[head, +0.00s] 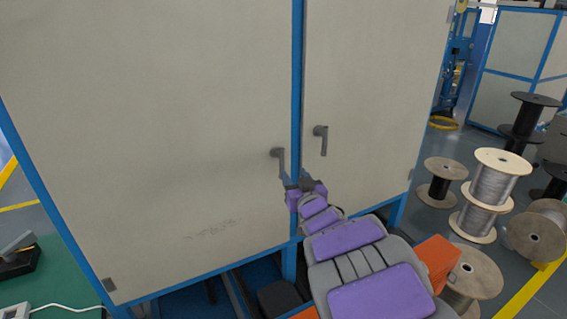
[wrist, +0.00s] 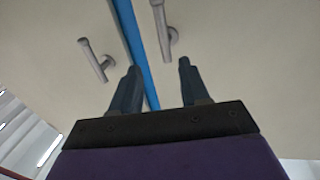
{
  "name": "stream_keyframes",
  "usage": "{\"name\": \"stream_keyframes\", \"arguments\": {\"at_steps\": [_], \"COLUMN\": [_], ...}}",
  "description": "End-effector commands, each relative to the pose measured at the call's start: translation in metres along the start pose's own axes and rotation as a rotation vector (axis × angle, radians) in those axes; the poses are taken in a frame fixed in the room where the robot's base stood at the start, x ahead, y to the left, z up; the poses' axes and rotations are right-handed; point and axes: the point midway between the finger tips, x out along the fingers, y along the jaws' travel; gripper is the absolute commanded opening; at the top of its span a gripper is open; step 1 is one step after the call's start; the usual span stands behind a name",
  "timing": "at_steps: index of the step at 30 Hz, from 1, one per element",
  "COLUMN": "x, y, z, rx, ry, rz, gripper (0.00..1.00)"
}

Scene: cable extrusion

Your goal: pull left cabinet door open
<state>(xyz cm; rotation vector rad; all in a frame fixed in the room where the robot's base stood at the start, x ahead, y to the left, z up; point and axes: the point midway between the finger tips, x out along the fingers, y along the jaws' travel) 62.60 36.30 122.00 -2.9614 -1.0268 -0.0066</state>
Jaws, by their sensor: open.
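The left cabinet door (head: 150,120) is a large beige panel in a blue frame, and it looks shut. Its grey lever handle (head: 280,160) hangs downward near the door's right edge; it also shows in the wrist view (wrist: 95,60), left of the fingers. The right door (head: 375,90) has a similar handle (head: 321,138), seen in the wrist view (wrist: 163,32) above and between the fingers. My gripper (head: 305,180) is open and empty, just below and right of the left handle. In the wrist view its fingertips (wrist: 160,68) straddle the blue centre post.
Blue centre post (head: 297,80) stands between the doors. Cable spools (head: 490,185) stand on the floor at the right. A green surface (head: 45,280) with a white cable is at the lower left. Dark items lie under the cabinet's lower edge.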

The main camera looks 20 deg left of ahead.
Motion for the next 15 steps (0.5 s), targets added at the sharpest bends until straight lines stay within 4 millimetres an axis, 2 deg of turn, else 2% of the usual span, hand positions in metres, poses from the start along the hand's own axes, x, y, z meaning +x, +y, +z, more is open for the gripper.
{"name": "stream_keyframes", "arguments": {"at_steps": [6, 15], "x": [0.034, 0.068], "y": [-0.005, -0.001], "z": [0.003, 0.001], "rx": [-0.003, 0.002], "ry": [-0.002, 0.002], "rz": [-0.002, -0.002], "gripper": [0.45, 0.45]}}
